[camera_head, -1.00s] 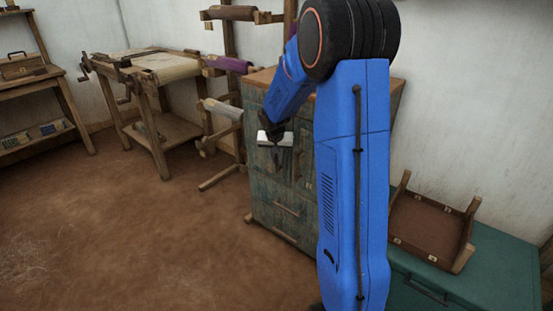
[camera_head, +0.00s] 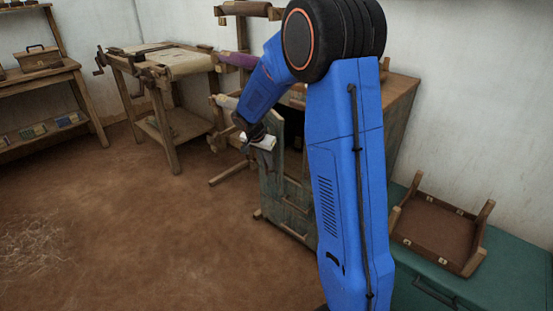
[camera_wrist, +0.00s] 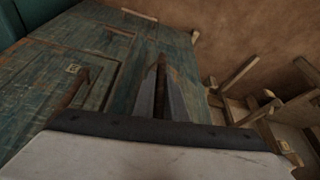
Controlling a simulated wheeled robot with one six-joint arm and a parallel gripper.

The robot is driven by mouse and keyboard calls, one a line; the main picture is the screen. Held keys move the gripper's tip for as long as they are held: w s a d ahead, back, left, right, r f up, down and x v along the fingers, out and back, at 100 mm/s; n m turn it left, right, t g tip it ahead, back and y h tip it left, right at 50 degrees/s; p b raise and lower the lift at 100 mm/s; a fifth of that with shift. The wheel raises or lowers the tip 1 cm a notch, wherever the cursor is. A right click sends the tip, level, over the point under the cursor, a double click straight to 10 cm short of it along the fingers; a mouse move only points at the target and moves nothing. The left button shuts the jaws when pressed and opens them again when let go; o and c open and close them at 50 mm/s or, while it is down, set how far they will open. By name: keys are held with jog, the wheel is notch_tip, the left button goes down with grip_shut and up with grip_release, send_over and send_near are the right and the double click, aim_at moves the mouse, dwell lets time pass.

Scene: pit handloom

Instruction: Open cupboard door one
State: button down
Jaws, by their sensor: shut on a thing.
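The cupboard (camera_head: 398,115) is a weathered blue-green wooden unit with a brown top, partly hidden behind my arm. One of its doors (camera_head: 270,172) stands swung outward, with a dark opening beside it. My gripper (camera_head: 258,140) is at the outer upper part of this door. In the wrist view my gripper (camera_wrist: 162,88) is shut on a dark upright bar, which looks like the door's handle. Another closed door with a brown handle (camera_wrist: 76,90) and a small pale label (camera_wrist: 72,68) shows to the left. I cannot read the label.
A wooden rack (camera_head: 230,180) with cloth rolls stands close to the left of the cupboard. A loom-like table (camera_head: 165,105) and shelves (camera_head: 85,105) are further left. A green chest (camera_head: 490,275) bearing an upturned stool (camera_head: 440,235) is at right.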

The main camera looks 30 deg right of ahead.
jog(key=w+a+m+g, duration=0.4)
jog(key=w+a+m, duration=0.8)
jog(key=w+a, duration=0.3)
jog(key=shift+w+g, duration=0.3)
jog(key=shift+w, duration=0.55)
jog(key=c, duration=2.1)
grip_release()
jog(key=v, duration=1.7)
jog(key=shift+r, duration=0.2)
